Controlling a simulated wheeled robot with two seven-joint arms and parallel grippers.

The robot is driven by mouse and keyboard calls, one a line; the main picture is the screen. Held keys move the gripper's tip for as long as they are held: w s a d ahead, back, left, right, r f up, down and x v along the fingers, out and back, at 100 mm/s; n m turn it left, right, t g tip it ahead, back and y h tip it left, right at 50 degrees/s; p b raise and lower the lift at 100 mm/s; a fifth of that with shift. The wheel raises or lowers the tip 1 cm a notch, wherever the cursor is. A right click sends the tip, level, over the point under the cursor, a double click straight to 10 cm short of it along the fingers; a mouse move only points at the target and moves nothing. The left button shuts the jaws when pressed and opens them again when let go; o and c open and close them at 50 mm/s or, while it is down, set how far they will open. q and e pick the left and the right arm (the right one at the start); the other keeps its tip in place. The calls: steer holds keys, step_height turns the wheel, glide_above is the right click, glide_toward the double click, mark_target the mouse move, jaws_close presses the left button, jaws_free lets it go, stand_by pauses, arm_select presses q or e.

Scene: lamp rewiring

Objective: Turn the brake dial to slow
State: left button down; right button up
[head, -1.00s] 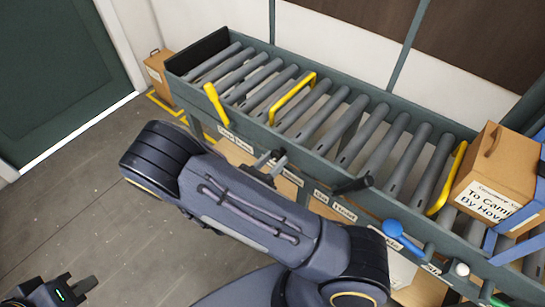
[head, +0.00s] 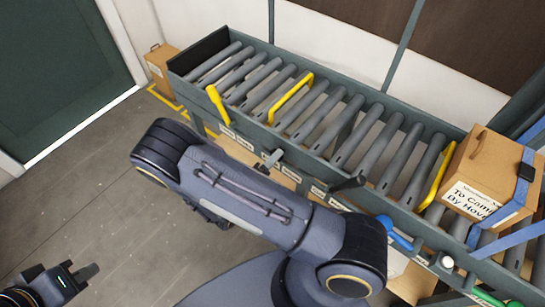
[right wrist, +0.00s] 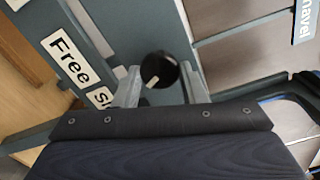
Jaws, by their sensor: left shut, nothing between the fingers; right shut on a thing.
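The brake dial (right wrist: 163,70) is a round black knob with a white pointer mark, on the grey-green side rail of the conveyor. The mark points to the lower left in the right wrist view. A "Free" label (right wrist: 64,60) and a partly covered label starting "Sl" (right wrist: 100,97) lie left of it. My right gripper (right wrist: 158,83) is shut on the dial, a finger on each side. In the head view the right gripper (head: 271,159) is at the rail, partly behind my forearm; the dial cannot be made out there. My left gripper (head: 88,272) is shut and empty at the lower left.
The roller conveyor (head: 310,128) has yellow bars across it and a strapped cardboard box (head: 489,174) at right. The floor at left (head: 90,190) is clear.

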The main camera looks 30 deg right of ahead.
steer(key=shift+n+p, duration=0.45)
steer(key=shift+n, duration=1.55)
steer(key=o, duration=1)
steer(key=shift+a, duration=0.1)
steer(key=b+v, duration=0.1)
steer(key=v, duration=0.6)
steer(key=shift+s+a, duration=0.15)
steer(key=shift+a, duration=0.15)
